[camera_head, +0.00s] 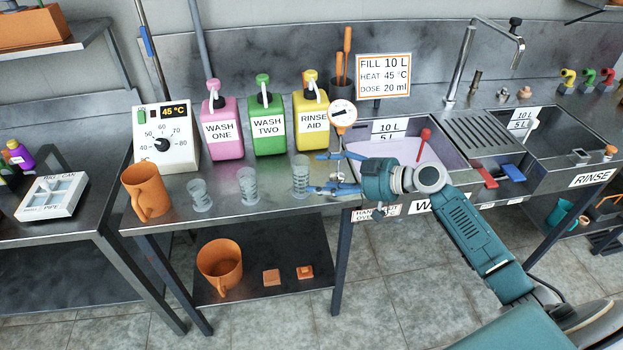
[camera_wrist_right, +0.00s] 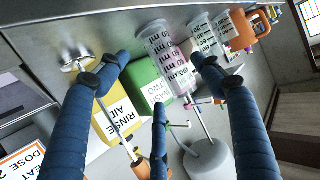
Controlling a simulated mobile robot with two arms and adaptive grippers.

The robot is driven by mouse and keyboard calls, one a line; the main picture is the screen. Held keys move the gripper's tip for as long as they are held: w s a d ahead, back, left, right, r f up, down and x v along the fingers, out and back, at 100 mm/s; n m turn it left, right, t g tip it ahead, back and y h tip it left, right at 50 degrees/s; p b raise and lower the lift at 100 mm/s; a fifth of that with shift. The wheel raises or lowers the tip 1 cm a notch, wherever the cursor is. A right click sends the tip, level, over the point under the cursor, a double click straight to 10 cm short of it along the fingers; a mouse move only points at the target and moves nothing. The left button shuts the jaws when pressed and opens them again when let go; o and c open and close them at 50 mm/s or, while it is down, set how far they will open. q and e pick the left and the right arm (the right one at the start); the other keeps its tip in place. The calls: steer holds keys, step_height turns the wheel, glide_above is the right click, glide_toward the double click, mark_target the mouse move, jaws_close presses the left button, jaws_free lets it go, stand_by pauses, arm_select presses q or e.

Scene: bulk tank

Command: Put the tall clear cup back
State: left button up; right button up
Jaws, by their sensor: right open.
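The tall clear cup (camera_head: 301,176) has dark graduation marks and stands upright on the steel counter in front of the yellow bottle. My right gripper (camera_head: 316,173) is open just to the right of this cup, with blue fingertips close to it. In the right wrist view the nearest marked clear cup (camera_wrist_right: 168,58) shows between the fingertips of the open gripper (camera_wrist_right: 160,72); I cannot tell whether any finger touches it. Two shorter clear cups, a middle one (camera_head: 247,186) and a left one (camera_head: 200,195), stand in a row to the left. My left gripper is not in view.
Pink (camera_head: 222,127), green (camera_head: 267,130) and yellow (camera_head: 311,122) pump bottles stand behind the cups. An orange jug (camera_head: 147,191) stands at the counter's left end. Another orange jug (camera_head: 220,262) is on the lower shelf.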

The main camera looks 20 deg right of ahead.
steer(key=b+v, duration=0.1)
steer(key=v, duration=0.5)
steer(key=shift+s+r, duration=0.2)
steer(key=shift+s, duration=0.05)
steer(key=shift+d, duration=0.15)
